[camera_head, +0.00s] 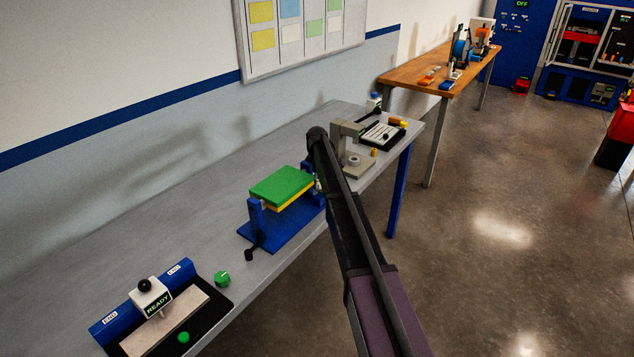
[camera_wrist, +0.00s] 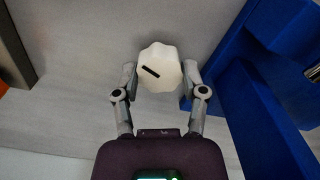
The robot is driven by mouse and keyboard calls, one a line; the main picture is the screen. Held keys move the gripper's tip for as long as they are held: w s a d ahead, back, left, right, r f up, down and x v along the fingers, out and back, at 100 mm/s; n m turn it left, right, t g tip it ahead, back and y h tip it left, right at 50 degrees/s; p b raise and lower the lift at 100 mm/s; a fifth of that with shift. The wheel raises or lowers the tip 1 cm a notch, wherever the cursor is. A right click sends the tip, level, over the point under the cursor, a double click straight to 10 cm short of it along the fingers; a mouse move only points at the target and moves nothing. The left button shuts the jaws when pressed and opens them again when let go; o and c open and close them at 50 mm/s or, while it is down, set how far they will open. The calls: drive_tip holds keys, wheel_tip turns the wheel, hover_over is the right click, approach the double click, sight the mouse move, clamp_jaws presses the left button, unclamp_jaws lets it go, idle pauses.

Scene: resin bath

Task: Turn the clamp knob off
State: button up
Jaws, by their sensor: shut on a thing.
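In the wrist view, a white lobed knob (camera_wrist: 166,60) with a black bar mark sits between my fingers. The mark slants down to the right. My gripper (camera_wrist: 160,76) is shut on the knob, with one finger against each side. In the head view, a blue clamp fixture (camera_head: 284,232) on the grey bench holds a green and yellow block (camera_head: 281,187). My arm crosses in front of the fixture's right end and hides the knob there. Blue parts (camera_wrist: 268,110) stand close to the right of my gripper in the wrist view.
On the grey bench (camera_head: 196,233), a blue-railed station (camera_head: 190,268) reading READY and a green knob (camera_head: 222,279) stand at the near left. A grey press-like stand (camera_head: 347,135) and a black tray (camera_head: 385,134) lie beyond my arm. A wooden table (camera_head: 432,71) stands farther back.

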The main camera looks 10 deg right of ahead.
drive_tip(key=n, duration=0.5)
idle(0.4)
drive_tip(key=o, duration=1.1)
drive_tip(key=shift+o, duration=0.2)
drive_tip(key=shift+m, duration=0.3)
